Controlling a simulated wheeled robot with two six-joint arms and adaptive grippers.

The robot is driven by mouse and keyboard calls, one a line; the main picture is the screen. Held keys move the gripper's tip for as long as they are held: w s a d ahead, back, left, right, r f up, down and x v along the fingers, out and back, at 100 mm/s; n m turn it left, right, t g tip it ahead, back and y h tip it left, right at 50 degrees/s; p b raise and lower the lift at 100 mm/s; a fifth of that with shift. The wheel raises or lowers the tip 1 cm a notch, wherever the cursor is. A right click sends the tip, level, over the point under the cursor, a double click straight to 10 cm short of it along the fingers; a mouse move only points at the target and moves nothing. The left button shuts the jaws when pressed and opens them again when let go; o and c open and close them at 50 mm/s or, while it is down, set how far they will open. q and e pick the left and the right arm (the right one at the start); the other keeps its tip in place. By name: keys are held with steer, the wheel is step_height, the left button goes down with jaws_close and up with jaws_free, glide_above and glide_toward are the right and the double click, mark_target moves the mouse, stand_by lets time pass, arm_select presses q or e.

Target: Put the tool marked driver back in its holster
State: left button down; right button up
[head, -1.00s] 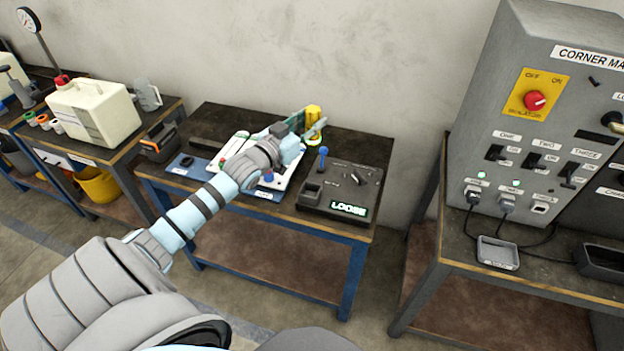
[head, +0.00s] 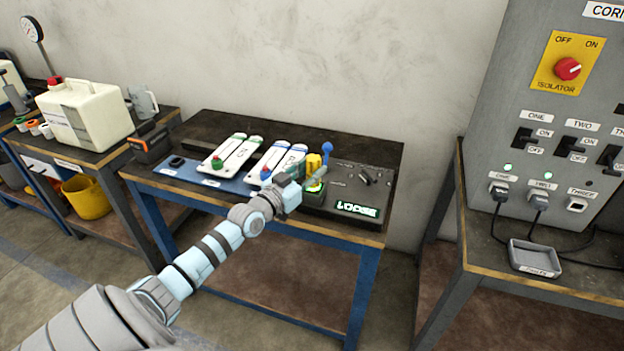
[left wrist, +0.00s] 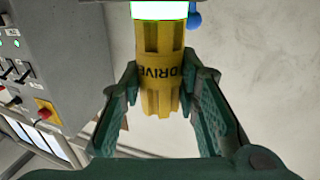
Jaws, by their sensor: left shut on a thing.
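The yellow tool marked DRIVER (left wrist: 158,75) is between the green fingers of my left gripper (left wrist: 165,100) in the left wrist view. In the head view the driver (head: 313,164) stands about upright over the left part of a dark panel box (head: 352,180), with my left gripper (head: 303,182) at its side. A square socket (head: 314,198) on that box, likely the holster, is just below and partly hidden. I cannot tell whether the driver touches it. My right gripper is out of view.
A blue-knobbed lever (head: 327,150) stands close beside the driver. A lit sign (head: 357,209) on the box reads LOOSE. A blue mat (head: 190,176) with white-and-green and white-and-blue parts lies to the left. A grey switch cabinet (head: 490,130) stands to the right.

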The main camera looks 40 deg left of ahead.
arm_select(q)
steer(key=c, duration=1.2)
jaws_free()
